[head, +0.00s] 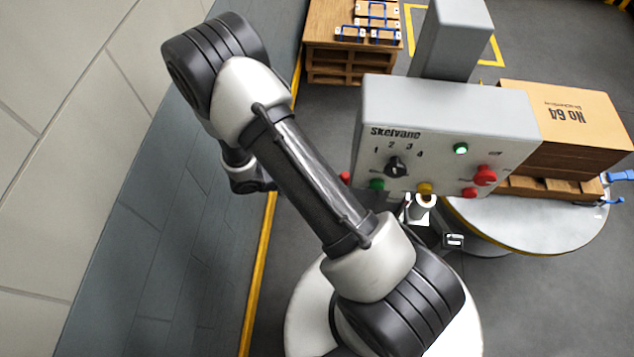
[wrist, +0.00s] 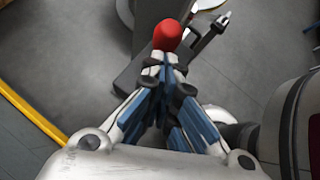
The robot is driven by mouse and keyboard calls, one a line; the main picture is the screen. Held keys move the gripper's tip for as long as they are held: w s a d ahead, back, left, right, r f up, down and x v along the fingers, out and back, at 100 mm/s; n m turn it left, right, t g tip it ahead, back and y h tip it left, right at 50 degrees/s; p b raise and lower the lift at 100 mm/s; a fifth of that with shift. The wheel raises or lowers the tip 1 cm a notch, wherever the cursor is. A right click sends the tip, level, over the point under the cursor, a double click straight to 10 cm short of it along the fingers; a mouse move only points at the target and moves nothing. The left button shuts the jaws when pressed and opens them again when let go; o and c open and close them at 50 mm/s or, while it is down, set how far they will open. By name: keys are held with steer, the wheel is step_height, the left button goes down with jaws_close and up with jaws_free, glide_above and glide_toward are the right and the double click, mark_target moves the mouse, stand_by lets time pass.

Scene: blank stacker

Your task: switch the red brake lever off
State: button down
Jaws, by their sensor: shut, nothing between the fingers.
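A red rounded knob (wrist: 167,36), which looks like the brake lever's grip, shows in the wrist view just beyond my fingertips. My gripper (wrist: 160,68) is shut and empty, its tips close below the knob in the picture; I cannot tell whether they touch it. A dark bar lies beneath the knob, but the lever's shaft and position are unclear. In the head view, a small red tip (head: 345,178) peeks out at the left of the control box and may be the same knob. My gripper is hidden there behind my arm.
A grey control box (head: 450,105) carries a black selector dial (head: 396,167), a lit green lamp (head: 461,149) and a red knob (head: 485,175). A round turntable (head: 540,232) bears a pallet with a carton (head: 570,110). Another pallet (head: 345,60) stands behind. Grey wall at left.

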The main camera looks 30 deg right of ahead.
steer(key=shift+d, duration=0.15)
stand_by(0.3)
steer(key=shift+s+d+r+y, duration=0.15)
steer(key=shift+s+d+y, duration=0.1)
steer(key=shift+y, duration=0.05)
steer(key=shift+t, duration=0.3)
steer(key=shift+y, duration=0.3)
steer(key=shift+s+d+r+b, duration=0.1)
steer(key=shift+s+d+b, duration=0.4)
steer(key=shift+d, duration=0.25)
steer(key=shift+s+d+r+b, duration=0.15)
steer(key=shift+s+d+b, duration=0.35)
steer(key=shift+d, duration=0.25)
steer(key=shift+s+d+r+b, duration=0.1)
steer(key=shift+s+d+b, duration=0.35)
steer(key=shift+d, duration=0.3)
steer(key=shift+s, duration=0.1)
steer(key=shift+r, duration=0.1)
